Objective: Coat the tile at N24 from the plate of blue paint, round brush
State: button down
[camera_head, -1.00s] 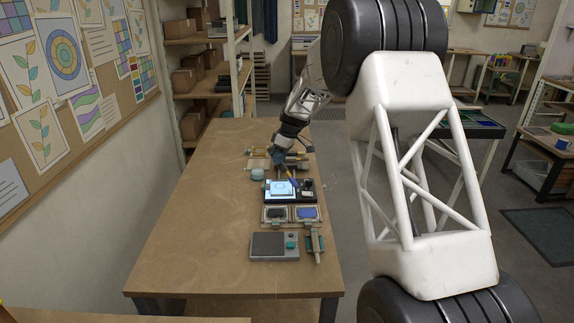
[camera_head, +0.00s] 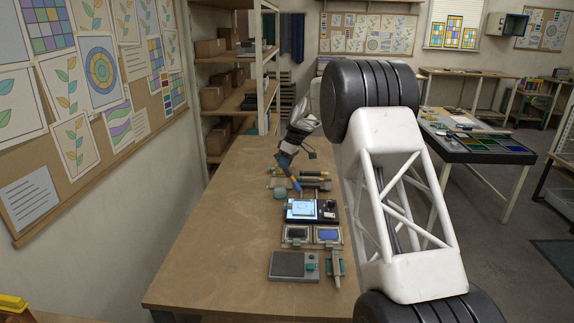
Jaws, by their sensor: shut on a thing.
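My gripper (camera_head: 285,161) is small in the head view, above the far part of the bench. It is shut on a slim brush (camera_head: 295,182) that slants down to the right. The brush's tip is near the back edge of a lit panel (camera_head: 301,208), and I cannot tell whether it touches anything. The panel shows a pale outlined drawing; the tile at N24 cannot be made out. The plate of blue paint (camera_head: 328,235) lies in front of the panel, beside a plate of dark paint (camera_head: 296,235).
A grey box (camera_head: 292,265) and a teal-and-grey tool (camera_head: 336,267) lie nearest on the bench. More tools (camera_head: 315,178) and a round teal item (camera_head: 281,193) are behind the panel. The bench (camera_head: 215,235) is clear on the left. Shelves with boxes stand behind.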

aim_at(292, 180)
jog(key=shift+f, duration=0.15)
jog(key=shift+f, duration=2.35)
jog(key=shift+f, duration=0.5)
dwell(0.5)
jog(key=shift+s, duration=0.15)
jog(key=shift+s, duration=0.8)
jog(key=shift+s, duration=0.1)
jog(key=shift+s, duration=0.8)
jog(key=shift+d, duration=0.1)
jog(key=shift+d, duration=1.3)
